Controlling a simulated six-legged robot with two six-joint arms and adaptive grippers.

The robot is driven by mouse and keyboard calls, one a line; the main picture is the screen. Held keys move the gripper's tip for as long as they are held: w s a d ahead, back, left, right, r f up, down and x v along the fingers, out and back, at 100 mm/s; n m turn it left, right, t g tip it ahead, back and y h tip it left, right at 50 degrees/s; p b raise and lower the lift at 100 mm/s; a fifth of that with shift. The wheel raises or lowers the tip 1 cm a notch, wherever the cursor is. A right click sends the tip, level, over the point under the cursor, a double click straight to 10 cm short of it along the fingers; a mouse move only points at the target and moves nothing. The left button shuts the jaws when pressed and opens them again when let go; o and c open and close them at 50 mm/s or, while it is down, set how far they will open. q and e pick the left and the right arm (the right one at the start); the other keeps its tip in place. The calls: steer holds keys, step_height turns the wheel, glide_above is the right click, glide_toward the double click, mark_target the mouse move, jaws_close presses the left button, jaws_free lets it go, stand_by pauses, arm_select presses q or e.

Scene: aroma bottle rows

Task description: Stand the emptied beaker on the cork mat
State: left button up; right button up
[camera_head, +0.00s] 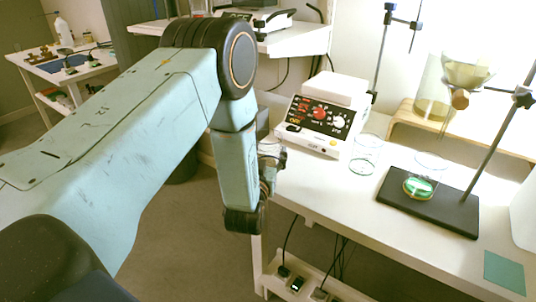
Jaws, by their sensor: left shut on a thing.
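My left gripper (270,168) hangs at the front left edge of the white bench, with my arm covering much of it. It is shut on a clear glass vessel, apparently the beaker (268,148), of which only a little shows beside the fingers. Whether any liquid is in it cannot be told. I cannot make out a cork mat; a flat teal square (505,272) lies at the bench's front right. My right gripper is out of view.
A wooden riser (400,118) stands behind. The bench's front middle is clear.

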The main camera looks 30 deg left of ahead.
arm_select(q)
steer(key=shift+f, duration=0.1)
steer(key=shift+f, duration=0.1)
steer(key=o, duration=1.1)
steer(key=shift+w+f, duration=0.1)
steer(key=shift+o, duration=0.8)
steer(key=shift+r, duration=0.3)
steer(key=p+v, duration=0.2)
steer(key=v, duration=1)
